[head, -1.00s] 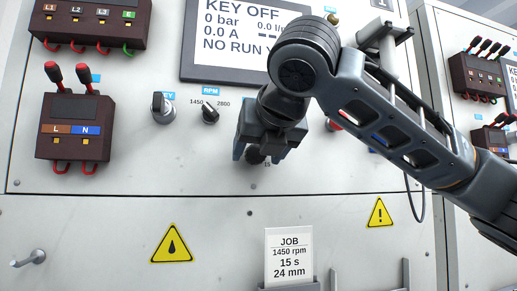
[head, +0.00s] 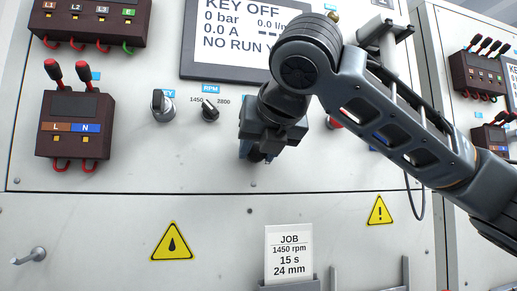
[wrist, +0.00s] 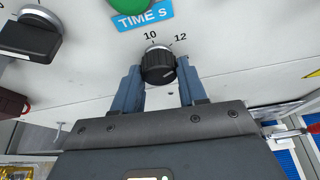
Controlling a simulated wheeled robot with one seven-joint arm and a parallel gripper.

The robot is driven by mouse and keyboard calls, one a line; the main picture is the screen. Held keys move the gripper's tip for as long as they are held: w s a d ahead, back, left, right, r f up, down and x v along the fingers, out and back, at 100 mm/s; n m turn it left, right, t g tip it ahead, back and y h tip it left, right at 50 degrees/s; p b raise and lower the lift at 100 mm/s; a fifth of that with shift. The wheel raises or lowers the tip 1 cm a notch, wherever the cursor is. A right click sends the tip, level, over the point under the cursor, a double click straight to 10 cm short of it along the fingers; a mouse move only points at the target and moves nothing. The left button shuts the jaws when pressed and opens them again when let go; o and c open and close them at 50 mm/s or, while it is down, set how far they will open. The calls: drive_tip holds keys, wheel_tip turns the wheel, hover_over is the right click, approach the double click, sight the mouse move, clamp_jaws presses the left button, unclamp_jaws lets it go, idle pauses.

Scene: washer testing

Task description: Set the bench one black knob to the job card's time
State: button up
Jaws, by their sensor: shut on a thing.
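The black knob (wrist: 158,66) sits under the blue "TIME s" label (wrist: 145,20) in the wrist view. The marks 10 and 12 show above its dial; other marks are hidden and I cannot read its pointer. My gripper (wrist: 158,72) is shut on the knob, one finger on each side. In the head view my gripper (head: 258,155) is at the panel and hides the knob. The job card (head: 289,255) stands in a holder below and reads 1450 rpm, 15 s, 24 mm.
The key switch (head: 162,106) and RPM knob (head: 210,110) sit left of my gripper. A display (head: 235,45) above reads KEY OFF. A red button (head: 335,122) shows partly behind my arm. Terminal boxes with red plugs (head: 75,125) are at left. The panel below is mostly clear.

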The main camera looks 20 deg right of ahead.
drive_tip(key=m+y+b, duration=0.1)
drive_tip(key=m, duration=0.1)
drive_tip(key=m+t+y+b, duration=0.1)
drive_tip(key=m, duration=0.1)
drive_tip(key=shift+d+f+y, duration=0.1)
drive_tip(key=shift+f+y, duration=0.1)
drive_tip(key=shift+y, duration=0.2)
drive_tip(key=m+t+y+b, duration=0.1)
drive_tip(key=m+y+b, duration=0.1)
drive_tip(key=m, duration=0.2)
drive_tip(key=shift+d, duration=0.1)
drive_tip(key=shift+t, duration=0.3)
idle(0.3)
drive_tip(key=o, duration=1.1)
drive_tip(key=shift+c, duration=0.2)
drive_tip(key=b+v, duration=0.1)
drive_tip(key=v, duration=0.7)
drive_tip(key=shift+b, duration=0.4)
